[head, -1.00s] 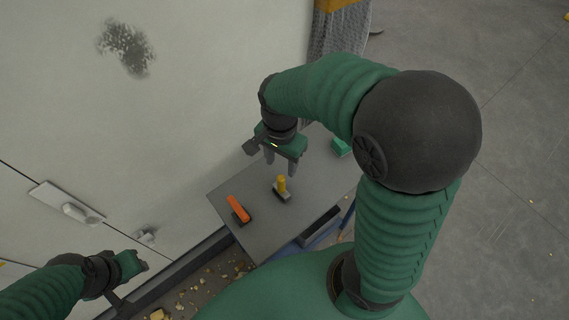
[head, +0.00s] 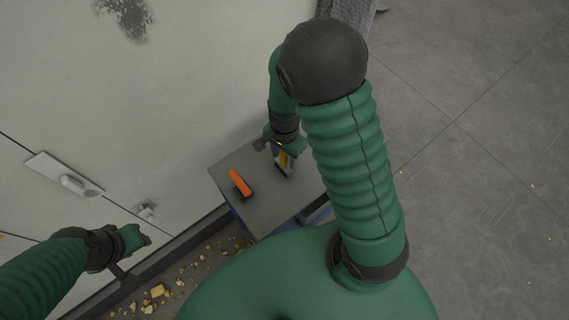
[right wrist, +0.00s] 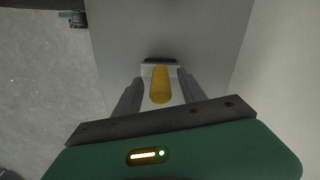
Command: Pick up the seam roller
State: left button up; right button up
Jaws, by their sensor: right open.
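A tool with a yellow handle (head: 284,160) stands on the grey table, under my right gripper (head: 286,166). In the right wrist view its yellow handle (right wrist: 160,86) lies between the two open fingers of my right gripper (right wrist: 159,90), with a pale body and a dark far edge beyond it. An orange-handled tool (head: 240,183) with a dark base lies to its left, clear of the gripper. I cannot tell for certain which tool is the seam roller; the right gripper is at the yellow one. My left gripper (head: 143,238) hangs at lower left, away from the table; its jaws are unclear.
The grey table top (head: 262,212) is bare in front of the tools. A pale container wall (head: 170,110) with a latch handle (head: 70,183) stands to the left. Yellowish debris (head: 158,291) lies on the floor below. My right arm covers the table's right side.

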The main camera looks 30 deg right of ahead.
jog(key=shift+a+f, duration=0.1)
jog(key=shift+f, duration=0.45)
jog(key=shift+w+a+f, duration=0.1)
jog(key=shift+w, duration=0.05)
jog(key=c, duration=0.8)
grip_shut()
